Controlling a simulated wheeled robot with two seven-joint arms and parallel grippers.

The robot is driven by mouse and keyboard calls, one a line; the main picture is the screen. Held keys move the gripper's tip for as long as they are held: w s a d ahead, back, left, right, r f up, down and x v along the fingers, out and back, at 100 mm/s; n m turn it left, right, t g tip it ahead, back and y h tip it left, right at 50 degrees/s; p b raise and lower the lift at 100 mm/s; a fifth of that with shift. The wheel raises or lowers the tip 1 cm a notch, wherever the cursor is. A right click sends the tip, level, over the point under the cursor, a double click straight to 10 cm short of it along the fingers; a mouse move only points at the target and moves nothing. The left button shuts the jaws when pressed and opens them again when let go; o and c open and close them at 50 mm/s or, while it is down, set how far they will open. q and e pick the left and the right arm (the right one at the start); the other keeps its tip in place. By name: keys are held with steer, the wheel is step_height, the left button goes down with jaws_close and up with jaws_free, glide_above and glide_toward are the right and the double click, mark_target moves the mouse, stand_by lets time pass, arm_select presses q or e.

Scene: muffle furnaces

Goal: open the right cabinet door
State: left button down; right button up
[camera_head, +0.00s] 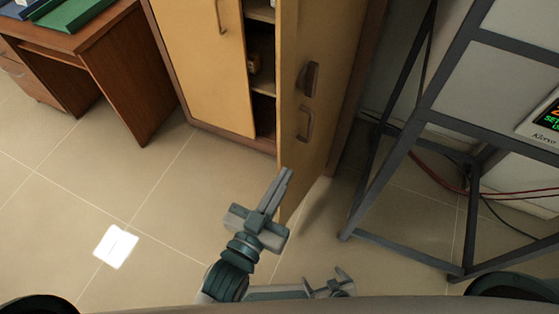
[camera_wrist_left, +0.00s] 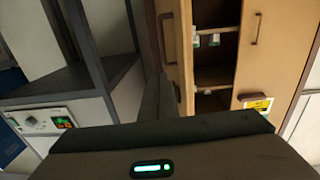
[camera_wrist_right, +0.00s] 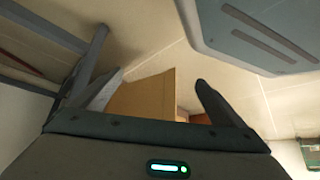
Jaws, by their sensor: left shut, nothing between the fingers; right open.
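The right cabinet door (camera_head: 325,50) stands swung out from the cabinet. Its outer face, with two dark handles (camera_head: 308,78), faces right in the head view. Shelves (camera_wrist_left: 213,75) show in the opening. My left gripper (camera_head: 286,176) is shut and empty, its fingertips overlapping the door's lower part in the head view; contact cannot be told. My right gripper (camera_head: 337,276) is open and empty, low in front of the door. In the right wrist view a tan panel (camera_wrist_right: 142,95), likely the door, shows beyond its spread fingers (camera_wrist_right: 155,88).
The left cabinet door (camera_head: 205,70) is closed. A grey metal frame stand (camera_head: 400,140) with a furnace panel (camera_head: 545,122) is close on the right, with red cables (camera_head: 440,180) behind it. A wooden desk (camera_head: 115,60) stands left. Tiled floor (camera_head: 150,200) is clear at left.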

arm_select(q)
steer(key=w+a+n+g+p, duration=0.3)
steer(key=w+a+n, duration=0.5)
steer(key=w+a+r+n+g+h+p, duration=0.1)
steer(key=w+a+r+n+h+p, duration=0.1)
steer(key=a+r+n+h, duration=0.3)
step_height(320, 180, up, 5)
steer(key=shift+w+a+f+n+p, duration=0.15)
steer(key=shift+w+a+n+p, duration=0.2)
steer(key=shift+w+a, duration=0.25)
arm_select(e)
steer(key=s+d+f+g, duration=0.2)
steer(key=s+d, duration=0.2)
steer(key=s, duration=0.5)
steer(key=s+d+f+g+h, duration=0.1)
steer(key=s+d+f+g, duration=0.1)
steer(key=s, duration=0.8)
steer(key=shift+d+g+h, duration=0.3)
steer(key=shift+d+g, duration=0.4)
steer(key=shift+d, duration=0.4)
